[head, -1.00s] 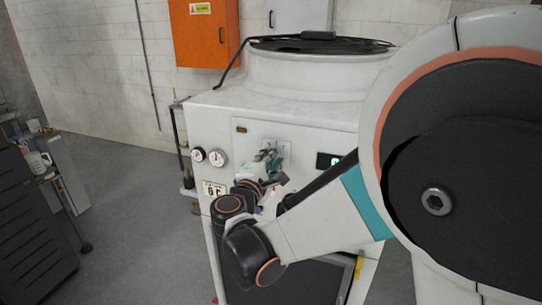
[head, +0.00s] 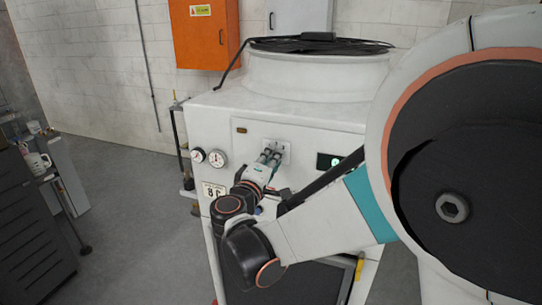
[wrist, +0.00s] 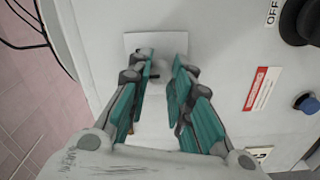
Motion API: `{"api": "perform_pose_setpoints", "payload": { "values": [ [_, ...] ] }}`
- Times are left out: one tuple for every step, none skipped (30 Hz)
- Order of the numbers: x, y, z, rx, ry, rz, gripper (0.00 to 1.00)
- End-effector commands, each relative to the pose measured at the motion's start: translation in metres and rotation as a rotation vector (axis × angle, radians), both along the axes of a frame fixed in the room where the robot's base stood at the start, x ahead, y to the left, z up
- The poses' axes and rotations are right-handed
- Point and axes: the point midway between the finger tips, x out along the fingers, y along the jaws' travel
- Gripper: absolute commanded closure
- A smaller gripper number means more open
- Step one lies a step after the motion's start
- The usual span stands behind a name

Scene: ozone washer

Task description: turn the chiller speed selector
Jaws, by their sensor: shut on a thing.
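The chiller speed selector sits on a pale plate (head: 285,147) on the front of the white chiller cabinet (head: 320,205). In the wrist view, the plate (wrist: 150,41) is ahead of the fingers, and a small grey part of the selector (wrist: 156,70) shows between them. My gripper (head: 271,153) reaches the plate from the front, its teal-padded fingers on either side of the selector. In the wrist view, my gripper (wrist: 163,62) is shut on the selector. The fingers hide most of it, so its setting cannot be read.
Two round gauges (head: 208,157) are left of the selector, and a small display (head: 328,161) is right of it. The wrist view shows a black knob (wrist: 308,22) marked OFF and a blue button (wrist: 304,101) at the right. An orange wall box (head: 204,34) hangs behind.

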Motion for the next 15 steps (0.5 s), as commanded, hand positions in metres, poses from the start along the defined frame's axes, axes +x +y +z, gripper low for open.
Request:
{"api": "perform_pose_setpoints", "payload": {
  "values": [
    [-0.0015, -0.0018, -0.0025, 0.006, 0.002, -0.004, 1.0],
    [-0.0015, -0.0018, -0.0026, 0.006, 0.003, -0.004, 1.0],
    [-0.0015, -0.0018, -0.0026, 0.006, 0.003, -0.004, 1.0],
    [-0.0015, -0.0018, -0.0026, 0.006, 0.003, -0.004, 1.0],
    [-0.0016, -0.0018, -0.0027, 0.006, 0.003, -0.004, 1.0],
    [-0.0016, -0.0018, -0.0027, 0.006, 0.003, -0.004, 1.0],
    [-0.0017, -0.0019, -0.0027, 0.006, 0.003, -0.004, 1.0],
    [-0.0016, -0.0019, -0.0028, 0.006, 0.003, -0.004, 1.0],
    [-0.0017, -0.002, -0.0028, 0.006, 0.003, -0.004, 1.0],
    [-0.0017, -0.002, -0.0029, 0.006, 0.003, -0.004, 1.0],
    [-0.0017, -0.002, -0.0029, 0.006, 0.003, -0.004, 0.74],
    [-0.0017, -0.002, -0.0028, 0.006, 0.003, -0.004, 0.65],
    [-0.0015, -0.0019, -0.0027, 0.006, 0.003, -0.004, 0.59],
    [-0.0013, -0.0017, -0.0025, 0.005, 0.003, -0.004, 0.59],
    [-0.0012, -0.0016, -0.0023, 0.005, 0.002, -0.003, 0.59]
  ]
}}
